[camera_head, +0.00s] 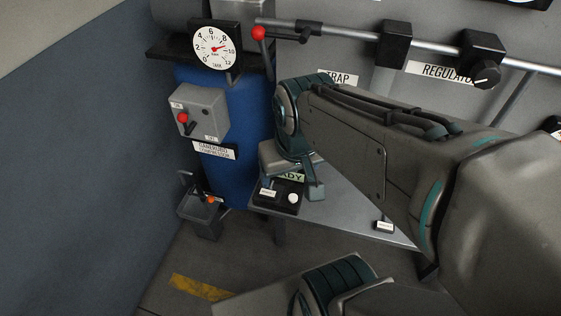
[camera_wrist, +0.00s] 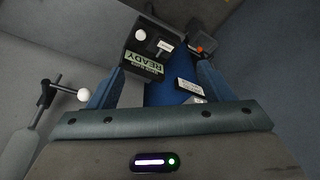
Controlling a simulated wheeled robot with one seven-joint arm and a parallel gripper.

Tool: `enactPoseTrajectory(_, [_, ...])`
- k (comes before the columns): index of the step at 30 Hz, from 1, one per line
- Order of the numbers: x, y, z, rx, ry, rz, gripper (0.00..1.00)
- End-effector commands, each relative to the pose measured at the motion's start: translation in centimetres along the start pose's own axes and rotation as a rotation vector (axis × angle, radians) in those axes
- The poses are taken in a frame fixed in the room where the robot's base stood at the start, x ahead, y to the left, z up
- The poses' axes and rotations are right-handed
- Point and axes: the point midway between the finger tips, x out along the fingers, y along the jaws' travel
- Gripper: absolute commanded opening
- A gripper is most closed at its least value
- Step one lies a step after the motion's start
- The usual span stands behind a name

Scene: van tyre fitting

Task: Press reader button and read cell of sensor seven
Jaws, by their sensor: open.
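The reader, a black box (camera_wrist: 130,52) with a white round button (camera_wrist: 140,34) and a green READY display (camera_wrist: 147,62), shows between my fingers in the wrist view. In the head view its button (camera_head: 293,197) and READY display (camera_head: 294,177) show at the bench's left end, partly covered by my gripper (camera_head: 291,187). My gripper (camera_wrist: 161,74) is open, with nothing seen between its fingers. It is over or close to the reader; I cannot tell if it touches. A small white label (camera_wrist: 166,46) is beside the button. No sensor marked seven can be made out.
A blue compressor tank (camera_head: 240,170) with a pressure gauge (camera_head: 217,47) and a grey switch box (camera_head: 201,115) stands left of the bench. A red-knobbed lever (camera_head: 258,33) sits above. A regulator (camera_head: 483,62) is on the wall pipe. The grey bench top (camera_head: 345,205) looks mostly clear.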

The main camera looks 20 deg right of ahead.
Motion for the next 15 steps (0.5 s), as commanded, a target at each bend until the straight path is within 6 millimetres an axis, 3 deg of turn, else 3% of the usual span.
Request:
enactPoseTrajectory(2, [0.00, 0.00, 0.00, 0.000, 0.000, 0.000, 0.74])
enactPoseTrajectory(3, [0.00, 0.00, 0.00, 0.000, 0.000, 0.000, 0.68])
enactPoseTrajectory(10, [0.00, 0.00, 0.00, 0.000, 0.000, 0.000, 0.04])
enactPoseTrajectory(11, [0.00, 0.00, 0.00, 0.000, 0.000, 0.000, 0.00])
enactPoseTrajectory(15, [0.00, 0.00, 0.00, 0.000, 0.000, 0.000, 0.00])
